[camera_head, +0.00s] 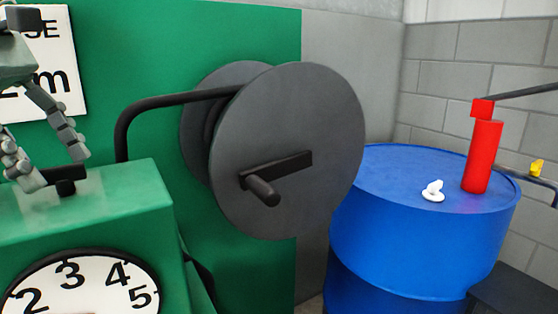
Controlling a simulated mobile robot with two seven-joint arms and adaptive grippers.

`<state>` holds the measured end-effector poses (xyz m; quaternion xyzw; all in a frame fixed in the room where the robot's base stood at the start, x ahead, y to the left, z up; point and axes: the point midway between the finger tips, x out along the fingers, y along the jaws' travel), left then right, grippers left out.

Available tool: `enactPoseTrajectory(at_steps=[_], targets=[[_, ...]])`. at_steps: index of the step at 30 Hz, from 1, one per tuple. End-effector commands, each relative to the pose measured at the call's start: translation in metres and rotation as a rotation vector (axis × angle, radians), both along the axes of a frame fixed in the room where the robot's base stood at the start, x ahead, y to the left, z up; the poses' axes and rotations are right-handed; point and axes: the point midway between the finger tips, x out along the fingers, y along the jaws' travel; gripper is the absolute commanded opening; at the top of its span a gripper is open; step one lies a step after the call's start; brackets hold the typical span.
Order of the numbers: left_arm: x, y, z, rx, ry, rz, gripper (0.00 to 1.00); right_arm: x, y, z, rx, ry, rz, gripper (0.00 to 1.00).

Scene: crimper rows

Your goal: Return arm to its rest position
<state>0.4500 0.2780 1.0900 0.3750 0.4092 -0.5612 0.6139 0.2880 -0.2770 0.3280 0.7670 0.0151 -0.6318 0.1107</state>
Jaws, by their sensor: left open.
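My left gripper (54,168) comes in at the upper left of the head view. Its grey jointed fingers are apart and point downward. It hangs just above a green box (110,208) with a dial on its front. A small black knob (67,182) stands on top of the box, close to the fingertips. The fingers are not closed on it; whether one touches it I cannot tell. Most of my left arm is cut off by the picture's edge. My right gripper is not in view.
A large grey reel (310,110) with a black crank handle (262,190) stands right of the box, by a green panel. A black pipe (180,98) curves to it. A blue barrel (410,235) bears a red cylinder (483,158) and a small white piece (433,191).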

Motion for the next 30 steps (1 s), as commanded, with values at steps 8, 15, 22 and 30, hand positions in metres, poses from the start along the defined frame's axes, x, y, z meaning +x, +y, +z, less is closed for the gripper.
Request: enactPoseTrajectory(at_steps=[8, 15, 22, 30], targets=[[-0.003, -0.001, 0.000, 0.001, -0.003, 0.318, 0.69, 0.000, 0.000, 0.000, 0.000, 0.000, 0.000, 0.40], [-0.004, -0.002, 0.000, 0.002, -0.003, 0.586, 0.69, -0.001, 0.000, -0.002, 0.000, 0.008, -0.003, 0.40], [-0.005, -0.002, -0.003, 0.003, -0.003, 0.826, 0.69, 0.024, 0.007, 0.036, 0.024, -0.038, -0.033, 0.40], [-0.005, -0.004, -0.003, 0.002, -0.003, 1.061, 0.69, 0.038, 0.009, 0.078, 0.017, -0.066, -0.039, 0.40]])
